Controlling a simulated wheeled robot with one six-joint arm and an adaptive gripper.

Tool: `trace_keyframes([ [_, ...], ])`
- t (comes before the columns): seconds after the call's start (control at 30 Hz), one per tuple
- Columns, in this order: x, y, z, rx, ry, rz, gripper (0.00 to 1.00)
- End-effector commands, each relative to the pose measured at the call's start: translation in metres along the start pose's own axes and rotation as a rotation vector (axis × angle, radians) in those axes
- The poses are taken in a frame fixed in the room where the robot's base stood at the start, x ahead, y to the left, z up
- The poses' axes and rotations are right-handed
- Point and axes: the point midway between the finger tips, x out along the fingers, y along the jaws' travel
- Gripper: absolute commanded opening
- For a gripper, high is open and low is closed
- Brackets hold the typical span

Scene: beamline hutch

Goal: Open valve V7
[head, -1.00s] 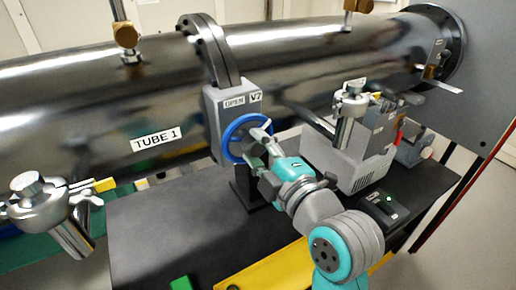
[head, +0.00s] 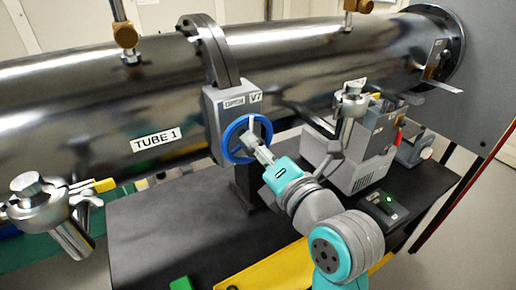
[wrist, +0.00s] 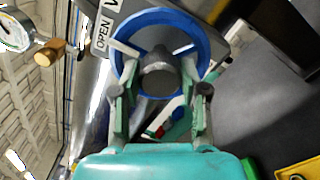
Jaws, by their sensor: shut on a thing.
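Valve V7 is a grey block with "OPEN" and "V7" labels (head: 244,101) on the flange of the dark tube. Its blue handwheel (head: 233,155) faces my arm and also shows in the wrist view (wrist: 207,45). My gripper (head: 252,146) is at the wheel's middle. In the wrist view my gripper's two fingers (wrist: 160,88) stand on either side of the grey hub (wrist: 157,78), inside the blue rim, shut on the wheel. The exact finger contact is partly hidden.
The tube marked TUBE 1 (head: 160,140) runs behind the valve. A grey pump unit (head: 352,160) stands close right of my arm.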

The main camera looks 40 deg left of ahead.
Motion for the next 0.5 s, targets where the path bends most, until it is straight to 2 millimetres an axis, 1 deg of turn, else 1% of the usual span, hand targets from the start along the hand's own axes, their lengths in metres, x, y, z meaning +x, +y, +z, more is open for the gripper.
trace_keyframes([
  [0.23,0.0001,-0.0013,-0.0008,-0.068,0.002,-0.003,0.09],
  [0.5,0.0001,-0.0014,-0.0008,-0.083,0.002,-0.003,0.09],
])
